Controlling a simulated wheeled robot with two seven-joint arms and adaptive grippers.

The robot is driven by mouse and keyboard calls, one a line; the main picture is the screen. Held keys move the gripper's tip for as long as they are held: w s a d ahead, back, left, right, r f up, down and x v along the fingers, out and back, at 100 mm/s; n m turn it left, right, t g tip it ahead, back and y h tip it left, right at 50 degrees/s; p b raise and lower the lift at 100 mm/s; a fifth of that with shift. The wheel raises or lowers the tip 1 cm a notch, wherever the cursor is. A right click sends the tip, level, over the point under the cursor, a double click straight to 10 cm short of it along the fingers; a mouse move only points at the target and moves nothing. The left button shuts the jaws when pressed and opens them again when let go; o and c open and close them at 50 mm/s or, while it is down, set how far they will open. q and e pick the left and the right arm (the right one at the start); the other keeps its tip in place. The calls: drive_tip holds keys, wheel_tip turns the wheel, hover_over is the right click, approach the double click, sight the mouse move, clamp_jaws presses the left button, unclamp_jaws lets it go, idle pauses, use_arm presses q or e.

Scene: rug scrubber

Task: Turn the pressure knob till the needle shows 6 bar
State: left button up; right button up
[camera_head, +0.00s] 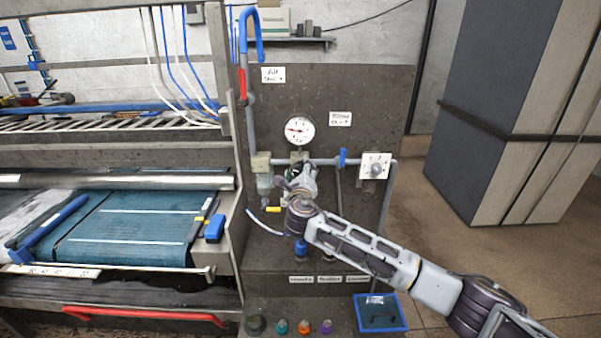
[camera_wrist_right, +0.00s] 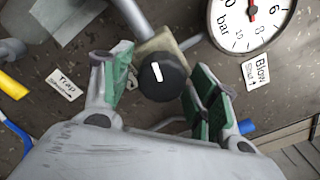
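The pressure knob (camera_wrist_right: 164,77) is black and round with a white mark, on a pale block in the right wrist view. My right gripper (camera_wrist_right: 161,82) is open, its green-padded fingers on either side of the knob, with a gap visible on the left. In the head view my right gripper (camera_head: 302,179) covers the knob. The round white pressure gauge (camera_head: 300,129) is above it, its red needle pointing left. The gauge (camera_wrist_right: 250,25) is cut off in the wrist view; its needle points up, away from the 6, and the exact reading is unclear. My left gripper is out of view.
A pipe with a blue lever (camera_head: 342,157) runs right of the gripper to a pale square plate with a knob (camera_head: 376,167). A yellow handle (camera_head: 273,209) is low on the left. Coloured knobs and a blue-rimmed tray (camera_head: 381,312) are below. The scrubber bed is left.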

drive_tip(key=c, duration=0.8)
drive_tip(key=shift+c, duration=0.2)
